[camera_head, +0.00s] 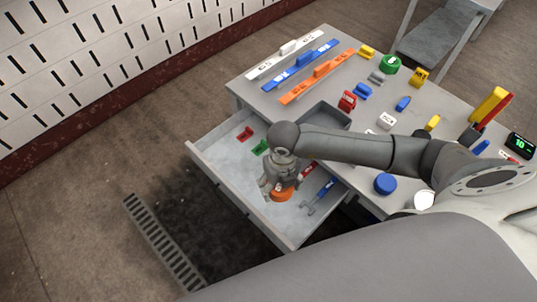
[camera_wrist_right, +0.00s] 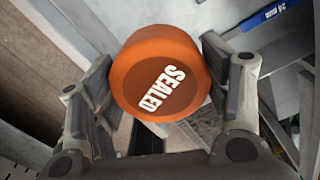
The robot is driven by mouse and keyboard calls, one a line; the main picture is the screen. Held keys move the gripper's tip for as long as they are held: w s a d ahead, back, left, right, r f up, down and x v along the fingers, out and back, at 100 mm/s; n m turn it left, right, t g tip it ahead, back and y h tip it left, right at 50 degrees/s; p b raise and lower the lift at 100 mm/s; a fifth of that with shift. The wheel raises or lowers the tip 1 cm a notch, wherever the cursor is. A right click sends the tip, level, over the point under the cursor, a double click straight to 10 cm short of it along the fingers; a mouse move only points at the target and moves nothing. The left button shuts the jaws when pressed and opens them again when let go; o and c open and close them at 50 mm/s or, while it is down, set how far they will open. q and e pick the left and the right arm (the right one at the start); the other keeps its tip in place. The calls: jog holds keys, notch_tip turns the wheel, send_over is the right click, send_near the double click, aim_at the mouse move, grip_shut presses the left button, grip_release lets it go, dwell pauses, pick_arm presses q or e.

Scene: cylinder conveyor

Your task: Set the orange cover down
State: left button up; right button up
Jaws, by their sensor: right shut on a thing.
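The orange cover (camera_head: 282,195) is a round cap. In the right wrist view the orange cover (camera_wrist_right: 150,65) shows white lettering reading "SEALED". My right gripper (camera_head: 279,187) is shut on it, with one finger on each side, and holds it over the open drawer (camera_head: 207,171). I cannot tell whether the cover touches the drawer floor. My left gripper is not in view.
The drawer holds a red piece (camera_head: 245,134), a green piece (camera_head: 260,148) and a blue-handled tool (camera_head: 322,192). The grey table (camera_head: 300,112) carries white, blue and orange bars, a green cap (camera_head: 390,64), a blue cap (camera_head: 385,183) and several small blocks.

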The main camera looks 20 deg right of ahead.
jog(key=w+a+f+b, duration=0.2)
jog(key=w+f+b, duration=0.2)
jog(key=w+b, duration=0.2)
jog(key=b, duration=0.5)
send_over(251, 180)
jog(key=s, duration=0.2)
jog(key=f, duration=0.4)
jog(key=shift+w+d, duration=0.15)
jog(key=shift+d, duration=0.1)
jog(key=shift+w+f+b, duration=0.25)
jog(key=shift+w+b, duration=0.05)
jog(key=shift+b, duration=0.15)
jog(key=shift+w+a+f, duration=0.2)
jog(key=shift+w, duration=0.1)
jog(key=shift+w+f+b, duration=0.1)
jog(key=shift+f+b, duration=0.15)
jog(key=shift+b, duration=0.4)
jog(key=f+b, duration=0.3)
jog(key=shift+w+a+f, duration=0.15)
jog(key=shift+w+f, duration=0.1)
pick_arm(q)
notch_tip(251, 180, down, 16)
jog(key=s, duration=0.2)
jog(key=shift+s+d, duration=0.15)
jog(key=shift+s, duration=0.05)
pick_arm(e)
jog(key=shift+r, duration=0.1)
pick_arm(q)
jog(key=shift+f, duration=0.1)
